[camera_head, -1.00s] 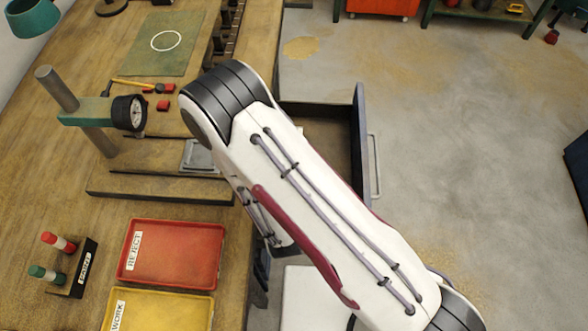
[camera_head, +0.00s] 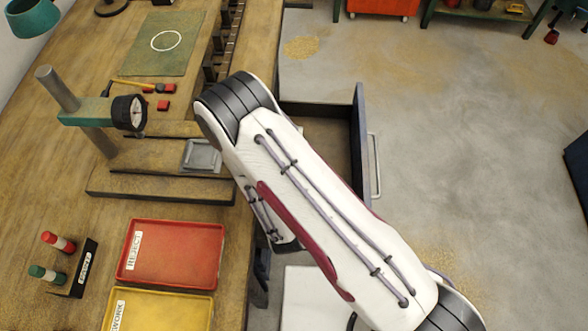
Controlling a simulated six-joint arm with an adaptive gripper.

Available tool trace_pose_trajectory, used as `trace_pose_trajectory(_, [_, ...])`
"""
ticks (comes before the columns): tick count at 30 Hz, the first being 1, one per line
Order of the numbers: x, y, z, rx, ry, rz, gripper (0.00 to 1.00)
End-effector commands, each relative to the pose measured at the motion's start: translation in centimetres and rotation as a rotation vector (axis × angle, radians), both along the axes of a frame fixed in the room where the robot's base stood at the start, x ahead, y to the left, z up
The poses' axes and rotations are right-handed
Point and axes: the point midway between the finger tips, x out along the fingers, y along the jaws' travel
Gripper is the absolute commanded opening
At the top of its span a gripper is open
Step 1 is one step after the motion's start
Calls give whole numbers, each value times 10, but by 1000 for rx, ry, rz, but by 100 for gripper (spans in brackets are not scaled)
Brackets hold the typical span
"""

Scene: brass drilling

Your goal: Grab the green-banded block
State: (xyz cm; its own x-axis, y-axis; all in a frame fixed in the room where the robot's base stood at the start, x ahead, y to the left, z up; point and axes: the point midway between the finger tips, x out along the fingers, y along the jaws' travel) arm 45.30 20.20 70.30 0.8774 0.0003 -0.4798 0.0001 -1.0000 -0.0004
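I cannot make out a green-banded block in this view. My gripper is not in view; my white arm crosses the middle of the picture and covers part of the bench edge and the open drawer (camera_head: 358,150). Whether the block lies behind the arm cannot be seen.
The wooden bench holds a red REJECT tray (camera_head: 172,252), a yellow tray (camera_head: 160,312), a dial gauge stand (camera_head: 128,112), a hammer (camera_head: 140,86), a small red block (camera_head: 164,104) and a green mat (camera_head: 165,45).

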Motion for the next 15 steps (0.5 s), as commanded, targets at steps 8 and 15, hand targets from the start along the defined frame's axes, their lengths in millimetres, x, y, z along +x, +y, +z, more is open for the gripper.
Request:
trace_pose_trajectory(8, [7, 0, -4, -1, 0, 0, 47])
trace_pose_trajectory(15, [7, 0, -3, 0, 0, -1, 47])
